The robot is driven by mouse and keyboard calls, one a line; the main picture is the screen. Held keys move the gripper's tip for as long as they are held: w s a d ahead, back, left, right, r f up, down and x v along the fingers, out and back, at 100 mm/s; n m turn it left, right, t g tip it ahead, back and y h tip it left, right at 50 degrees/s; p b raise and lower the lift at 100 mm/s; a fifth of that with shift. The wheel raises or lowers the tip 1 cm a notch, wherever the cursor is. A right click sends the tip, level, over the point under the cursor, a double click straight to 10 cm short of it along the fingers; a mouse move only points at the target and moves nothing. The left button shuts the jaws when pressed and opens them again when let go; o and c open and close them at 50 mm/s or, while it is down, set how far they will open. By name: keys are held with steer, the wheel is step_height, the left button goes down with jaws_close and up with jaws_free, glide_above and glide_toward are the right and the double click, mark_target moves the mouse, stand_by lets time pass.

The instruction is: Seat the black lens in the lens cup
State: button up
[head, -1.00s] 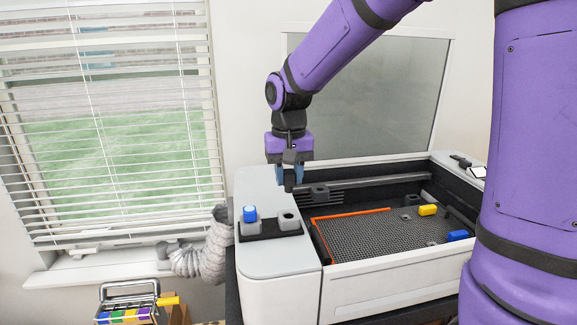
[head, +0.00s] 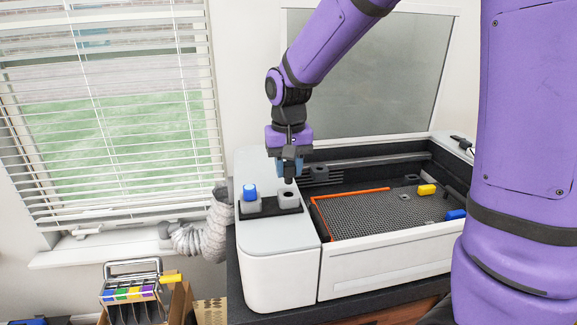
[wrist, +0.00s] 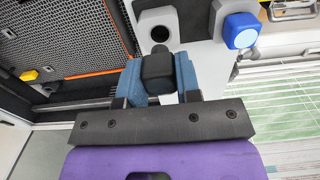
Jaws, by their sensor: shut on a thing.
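The black lens (wrist: 157,68) is a dark block held between the blue fingers of my gripper (wrist: 158,60), as the wrist view shows. In the head view my gripper (head: 289,168) points down, with the lens's dark lower end (head: 290,180) showing below it. A grey cup with an empty dark hole (head: 287,200) stands on a black pad on the machine's left top, just under the lens. The cup also shows in the wrist view (wrist: 158,32), just beyond the lens. The lens appears apart from the cup. The exact gap is hard to judge.
A blue-topped piece (head: 249,191) sits in a grey holder left of the cup. A yellow block (head: 426,190) and a blue block (head: 455,214) lie right on the mesh bed (head: 370,212).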

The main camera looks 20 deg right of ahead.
mark_target(289, 183)
steer(key=shift+f, duration=0.2)
steer(key=shift+f, duration=0.3)
steer(key=shift+f, duration=0.1)
stand_by(0.6)
steer(key=shift+f, duration=0.5)
steer(key=shift+f, duration=0.1)
steer(key=shift+f, duration=0.85)
steer(key=shift+f, duration=0.15)
steer(key=shift+f, duration=0.25)
stand_by(0.6)
